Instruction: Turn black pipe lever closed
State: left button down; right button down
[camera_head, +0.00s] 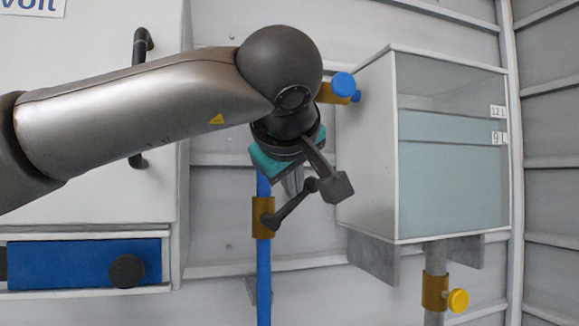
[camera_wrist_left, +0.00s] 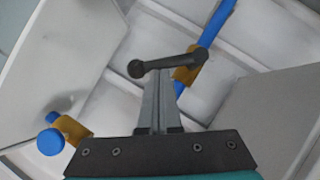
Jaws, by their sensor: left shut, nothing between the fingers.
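The black pipe lever (camera_head: 290,204) sits on a brass valve (camera_head: 263,218) on the vertical blue pipe (camera_head: 264,277). The lever slants up and right from the valve, ending in a round knob. In the left wrist view, the lever (camera_wrist_left: 165,63) runs across the fingertips from its knob to the brass valve (camera_wrist_left: 187,74). My left gripper (camera_head: 297,184) is shut and empty, close to the lever in both views. Its fingertips (camera_wrist_left: 158,76) are right at the lever; I cannot tell whether they touch. The wrist partly hides the fingers and upper pipe in the head view. My right gripper is out of view.
A tank (camera_head: 455,180) with level labels stands right of the lever, with a blue-knobbed valve (camera_head: 343,85) on its side. A yellow-knobbed valve (camera_head: 457,300) is below it. A white cabinet (camera_head: 90,195) with a blue drawer (camera_head: 75,264) is at left.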

pick_arm(q)
jog(key=shift+w+d+f, duration=0.15)
jog(key=shift+d+f, duration=0.15)
jog(key=shift+d, duration=0.3)
jog(key=shift+w+d+f+b, duration=0.25)
jog(key=shift+d+f+b, duration=0.2)
jog(key=shift+f, duration=0.1)
jog(key=shift+w+d+f+b, duration=0.2)
jog(key=shift+d+f+b, duration=0.25)
jog(key=shift+f, duration=0.1)
jog(key=shift+r, duration=0.1)
